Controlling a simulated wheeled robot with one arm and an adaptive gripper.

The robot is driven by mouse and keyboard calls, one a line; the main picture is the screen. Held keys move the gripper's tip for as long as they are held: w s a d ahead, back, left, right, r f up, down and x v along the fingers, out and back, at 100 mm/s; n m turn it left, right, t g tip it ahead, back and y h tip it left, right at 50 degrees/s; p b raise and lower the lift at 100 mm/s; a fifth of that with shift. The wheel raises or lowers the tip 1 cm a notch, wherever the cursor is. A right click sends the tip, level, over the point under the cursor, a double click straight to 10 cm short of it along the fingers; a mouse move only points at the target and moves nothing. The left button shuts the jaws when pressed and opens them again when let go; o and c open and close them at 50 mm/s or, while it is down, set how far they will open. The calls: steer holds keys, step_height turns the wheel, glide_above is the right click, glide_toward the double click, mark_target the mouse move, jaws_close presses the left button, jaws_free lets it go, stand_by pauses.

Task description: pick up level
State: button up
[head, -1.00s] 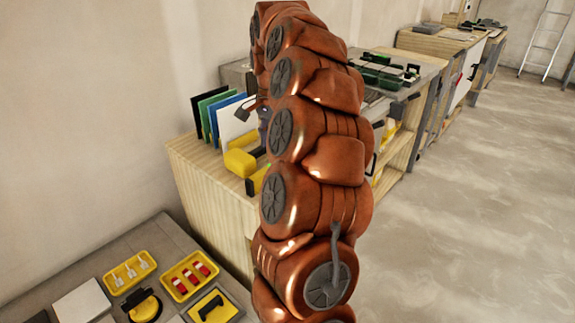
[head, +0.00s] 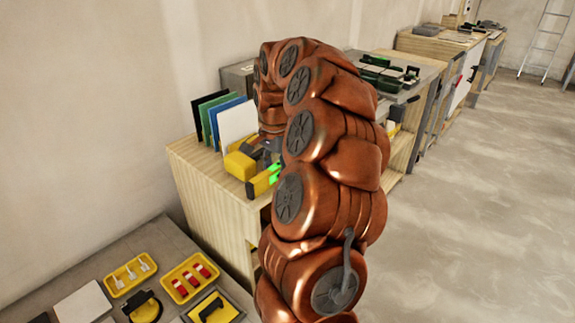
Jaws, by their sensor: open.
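The level (head: 261,183) is yellow with a dark end and bright green parts. It lies on the near end of the wooden workbench in the head view, partly hidden by my arm. My gripper (head: 270,158) is dark and points down close above the level, partly hidden behind my arm. Its jaws are open. I cannot tell whether its fingers touch the level or sit around it.
A yellow block-shaped tool (head: 239,164) lies beside the level. Upright black, green, blue and white panels (head: 236,120) stand behind on the workbench (head: 215,200). Yellow trays (head: 189,277) sit on a lower grey table at the left. Open floor (head: 470,220) lies right.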

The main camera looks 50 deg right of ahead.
jaws_close()
stand_by(0.4)
steer(key=shift+r, duration=0.2)
